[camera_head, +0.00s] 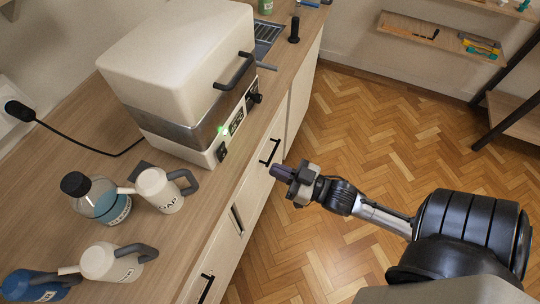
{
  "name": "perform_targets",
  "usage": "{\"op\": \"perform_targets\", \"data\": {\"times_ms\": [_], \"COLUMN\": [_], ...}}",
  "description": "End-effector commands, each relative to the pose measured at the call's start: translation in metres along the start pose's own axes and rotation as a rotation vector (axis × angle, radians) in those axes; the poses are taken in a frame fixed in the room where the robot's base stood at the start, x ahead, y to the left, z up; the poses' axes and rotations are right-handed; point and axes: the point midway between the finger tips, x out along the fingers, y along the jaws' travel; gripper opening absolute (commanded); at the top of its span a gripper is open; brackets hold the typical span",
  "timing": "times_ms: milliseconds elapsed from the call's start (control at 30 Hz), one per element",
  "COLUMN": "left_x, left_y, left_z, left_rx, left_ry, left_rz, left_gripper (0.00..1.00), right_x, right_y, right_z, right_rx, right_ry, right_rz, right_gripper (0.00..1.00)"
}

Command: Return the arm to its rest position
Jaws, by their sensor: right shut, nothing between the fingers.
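My right gripper (282,173) is shut and empty. It hangs in front of the counter's drawer fronts, over the parquet floor, with its fingertips pointing left towards the cabinet. In this view its tip overlaps the area beside a black drawer handle (270,152); I cannot tell whether they touch. My right arm (385,214) reaches in from the lower right. My left gripper is not in view.
A white box-shaped machine (170,65) with a black handle stands on the wooden counter (75,130). Wall shelves (440,35) are at upper right. The parquet floor (385,125) is clear.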

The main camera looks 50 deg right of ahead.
Motion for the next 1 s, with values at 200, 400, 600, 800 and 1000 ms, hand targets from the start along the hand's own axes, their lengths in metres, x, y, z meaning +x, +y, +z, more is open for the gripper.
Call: {"op": "perform_targets", "data": {"times_ms": [200, 400, 600, 800, 1000], "left_x": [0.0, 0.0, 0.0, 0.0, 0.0], "left_y": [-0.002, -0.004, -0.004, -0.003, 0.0], "left_z": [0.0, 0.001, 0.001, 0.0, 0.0], "left_rx": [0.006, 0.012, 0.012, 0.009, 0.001], "left_ry": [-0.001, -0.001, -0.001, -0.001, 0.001], "left_rz": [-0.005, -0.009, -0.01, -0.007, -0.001], "left_gripper": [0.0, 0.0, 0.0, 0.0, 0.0], "right_x": [0.0, 0.0, -0.007, -0.041, -0.088], "right_y": [0.0, 0.001, 0.013, 0.025, 0.017], "right_z": [0.0, 0.004, 0.046, 0.1, 0.133], "right_rx": [0.0, -0.026, -0.1, -0.198, -0.227], "right_ry": [0.0, -0.024, -0.294, -0.72, -1.09], "right_rz": [0.0, 0.006, 0.066, 0.132, 0.159], "right_gripper": [0.0, 0.0, 0.0, 0.0, 0.0]}}
